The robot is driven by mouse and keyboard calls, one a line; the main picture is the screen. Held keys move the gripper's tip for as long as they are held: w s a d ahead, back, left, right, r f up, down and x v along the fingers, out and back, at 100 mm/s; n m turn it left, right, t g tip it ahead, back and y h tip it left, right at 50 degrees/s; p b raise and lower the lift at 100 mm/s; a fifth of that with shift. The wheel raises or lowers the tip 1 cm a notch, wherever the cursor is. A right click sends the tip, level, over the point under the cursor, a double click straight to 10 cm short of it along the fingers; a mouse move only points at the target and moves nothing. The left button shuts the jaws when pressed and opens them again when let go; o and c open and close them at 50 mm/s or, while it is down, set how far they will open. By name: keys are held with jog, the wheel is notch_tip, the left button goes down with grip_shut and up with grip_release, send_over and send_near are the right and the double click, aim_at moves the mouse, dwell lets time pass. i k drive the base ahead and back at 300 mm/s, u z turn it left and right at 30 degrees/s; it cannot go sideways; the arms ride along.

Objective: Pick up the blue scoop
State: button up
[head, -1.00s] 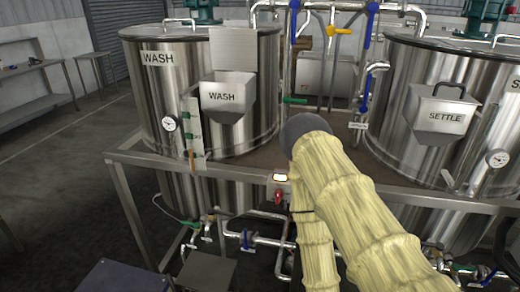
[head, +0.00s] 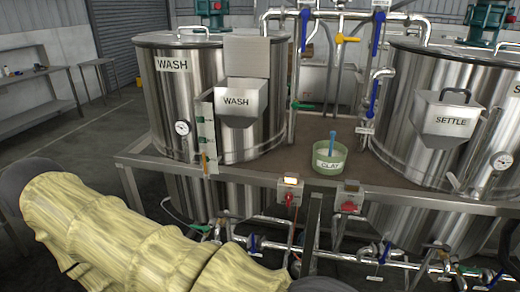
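The blue scoop (head: 332,143) shows as a blue handle standing up out of a small pale green tub (head: 329,168) labelled "CLAY". Its lower part is hidden inside the tub. The tub stands on the brown deck between the wash and settle tanks, near the front edge. My arm, in a pale yellow cover, crosses the lower left of the head view, well to the left of the tub. My gripper is not in view.
The WASH tank (head: 170,105) stands left of the tub, with a hopper (head: 241,118) on its front. The SETTLE tank (head: 415,110) stands to the right. Pipes with blue valve handles (head: 378,35) rise behind. Red switches (head: 349,206) sit on the frame's front edge.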

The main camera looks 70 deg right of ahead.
aim_at(333, 134)
jog(key=u, duration=0.6)
jog(key=k, duration=1.3)
jog(key=z, duration=1.7)
